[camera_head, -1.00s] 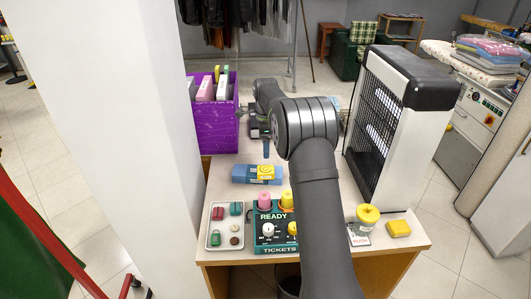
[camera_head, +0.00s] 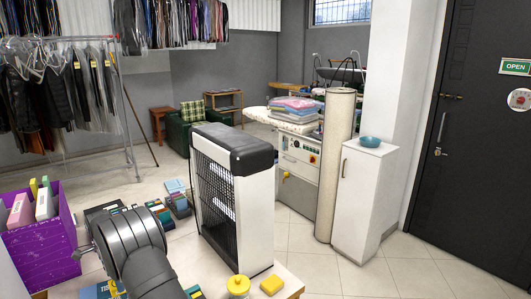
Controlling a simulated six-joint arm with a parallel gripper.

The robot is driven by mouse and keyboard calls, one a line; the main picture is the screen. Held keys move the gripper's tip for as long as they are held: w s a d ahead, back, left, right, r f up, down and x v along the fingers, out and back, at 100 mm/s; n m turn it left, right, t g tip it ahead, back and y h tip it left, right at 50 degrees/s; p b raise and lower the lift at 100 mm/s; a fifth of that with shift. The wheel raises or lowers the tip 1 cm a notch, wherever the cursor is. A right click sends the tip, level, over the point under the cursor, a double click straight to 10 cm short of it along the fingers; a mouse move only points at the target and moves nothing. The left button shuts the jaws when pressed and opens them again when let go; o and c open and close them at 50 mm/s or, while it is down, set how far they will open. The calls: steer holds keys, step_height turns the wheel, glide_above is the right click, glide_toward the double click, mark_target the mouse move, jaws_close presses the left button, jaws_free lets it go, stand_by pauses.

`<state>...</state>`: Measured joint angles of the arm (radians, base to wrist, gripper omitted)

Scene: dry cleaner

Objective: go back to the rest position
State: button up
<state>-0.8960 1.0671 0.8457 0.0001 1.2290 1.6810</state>
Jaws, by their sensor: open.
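My dark grey arm (camera_head: 135,250) reaches up from the bottom left of the head view, over the counter. Only a small grey part of my gripper (camera_head: 83,251) shows, at the left of the arm beside the purple box. Its fingertips are mostly hidden, and I see nothing held. The jaws are open.
The purple box (camera_head: 40,246) with upright files stands left of the arm. A black and white heater-like unit (camera_head: 260,215) stands to the right. A yellow-lidded jar (camera_head: 238,284) and a yellow block (camera_head: 271,284) are at the front edge. Several boxes (camera_head: 178,198) lie behind the arm.

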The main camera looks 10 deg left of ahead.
step_height(320, 180, down, 3)
steer(key=shift+f, duration=0.1)
steer(key=shift+r, duration=1.95)
steer(key=shift+f, duration=0.15)
